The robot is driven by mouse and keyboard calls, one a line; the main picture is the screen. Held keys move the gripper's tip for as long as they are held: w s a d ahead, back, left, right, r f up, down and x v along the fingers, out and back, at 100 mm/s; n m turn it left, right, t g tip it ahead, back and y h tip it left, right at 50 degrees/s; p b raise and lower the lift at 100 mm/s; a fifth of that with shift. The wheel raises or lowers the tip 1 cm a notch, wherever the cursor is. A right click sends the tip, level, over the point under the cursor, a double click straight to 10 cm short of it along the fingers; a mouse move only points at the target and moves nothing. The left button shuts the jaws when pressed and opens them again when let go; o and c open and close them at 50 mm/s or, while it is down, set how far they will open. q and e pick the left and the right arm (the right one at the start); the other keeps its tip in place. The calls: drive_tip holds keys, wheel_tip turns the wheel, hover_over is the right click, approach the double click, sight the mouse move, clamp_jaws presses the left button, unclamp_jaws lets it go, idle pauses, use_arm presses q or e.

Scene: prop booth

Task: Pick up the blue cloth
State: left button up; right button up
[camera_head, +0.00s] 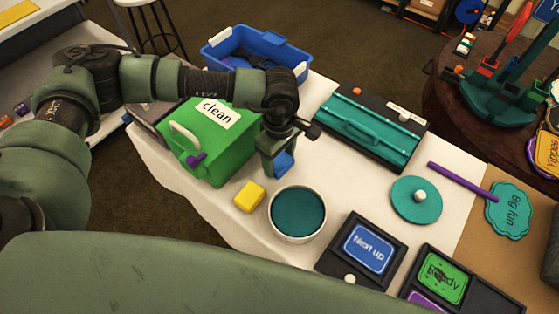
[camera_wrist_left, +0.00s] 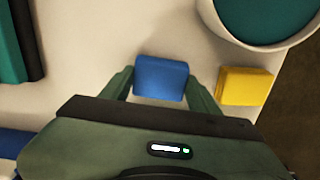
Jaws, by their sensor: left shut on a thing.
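The blue cloth (camera_head: 284,164) is a small folded block near the green box on the white-covered table. My left gripper (camera_head: 277,165) reaches down from above and is shut on it. In the left wrist view the blue cloth (camera_wrist_left: 161,78) sits between the two fingers of my left gripper (camera_wrist_left: 160,85), one finger on each side. I cannot tell whether the cloth is touching the table. My right gripper is not in view.
A yellow block (camera_head: 249,196) and a white bowl with a teal inside (camera_head: 297,236) stand close by. The green "clean" box (camera_head: 222,160) is just left, a blue bin (camera_head: 228,45) behind, and a teal case (camera_head: 375,128) to the right.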

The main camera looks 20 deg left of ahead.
sight(279, 162)
use_arm(q)
drive_tip(key=shift+r, duration=0.1)
drive_tip(key=shift+w+r, duration=0.1)
drive_tip(key=shift+r, duration=0.45)
wheel_tip(279, 162, up, 19)
drive_tip(key=b, duration=0.1)
drive_tip(key=shift+b, duration=0.35)
drive_tip(key=shift+f, duration=0.15)
